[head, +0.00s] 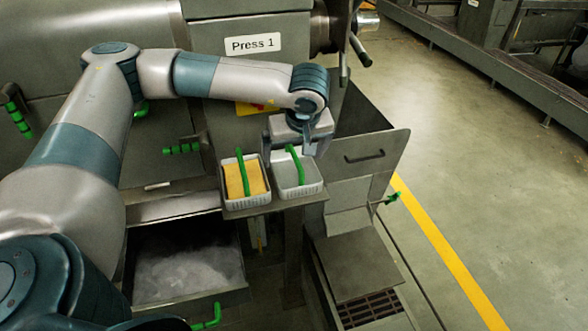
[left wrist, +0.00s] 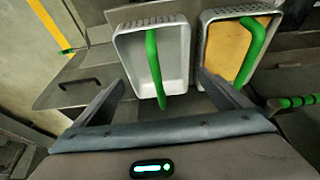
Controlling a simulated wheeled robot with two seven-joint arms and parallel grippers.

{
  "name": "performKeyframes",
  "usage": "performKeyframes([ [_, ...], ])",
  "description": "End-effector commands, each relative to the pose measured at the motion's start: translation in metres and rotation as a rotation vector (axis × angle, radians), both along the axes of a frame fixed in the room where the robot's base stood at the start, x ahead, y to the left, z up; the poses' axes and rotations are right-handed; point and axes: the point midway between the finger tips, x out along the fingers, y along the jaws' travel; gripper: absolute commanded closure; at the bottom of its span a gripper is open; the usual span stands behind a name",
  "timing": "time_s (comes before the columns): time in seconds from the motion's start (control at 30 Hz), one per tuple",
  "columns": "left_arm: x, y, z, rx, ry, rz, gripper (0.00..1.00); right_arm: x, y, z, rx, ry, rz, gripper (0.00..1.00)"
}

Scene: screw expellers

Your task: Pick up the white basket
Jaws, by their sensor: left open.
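The white basket (head: 299,188) with a green handle stands on a small shelf at the press, in the middle of the head view. It looks empty in the left wrist view (left wrist: 176,62). My left gripper (head: 294,148) is just above and behind it. In the left wrist view its open fingers (left wrist: 162,92) point toward the basket, on either side of the green handle, with nothing between them that I can see gripped. The gripper partly hides the far side of the basket in the head view. My right gripper is not in view.
A second white basket (head: 247,203) with a yellow-orange filling stands close on the left. The shelf (head: 314,198) is narrow. A grey bin (head: 375,145) is to the right. An open drawer (head: 236,297) holds pale material below. The right floor is free.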

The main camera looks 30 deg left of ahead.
Motion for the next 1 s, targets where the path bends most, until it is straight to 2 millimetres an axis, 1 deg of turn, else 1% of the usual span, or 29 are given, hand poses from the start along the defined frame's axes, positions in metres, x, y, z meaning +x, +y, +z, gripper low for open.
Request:
performKeyframes([
  [0.07,0.001,0.001,-0.003,0.002,0.002,0.000,0.05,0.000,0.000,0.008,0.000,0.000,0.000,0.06],
  [0.27,0.005,0.003,-0.022,0.002,0.004,0.001,0.05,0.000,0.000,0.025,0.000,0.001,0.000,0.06],
  [0.4,0.009,0.008,-0.039,0.001,0.002,0.002,0.05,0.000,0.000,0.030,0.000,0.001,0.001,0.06],
  [0.5,0.011,0.010,-0.044,0.001,0.001,0.002,0.05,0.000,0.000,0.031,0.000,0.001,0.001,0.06],
  [0.97,0.011,0.009,-0.045,0.000,0.000,0.001,0.05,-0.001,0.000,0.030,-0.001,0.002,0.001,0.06],
  [1.0,0.011,0.009,-0.045,0.000,0.000,0.001,0.12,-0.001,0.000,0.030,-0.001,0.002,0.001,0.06],
])
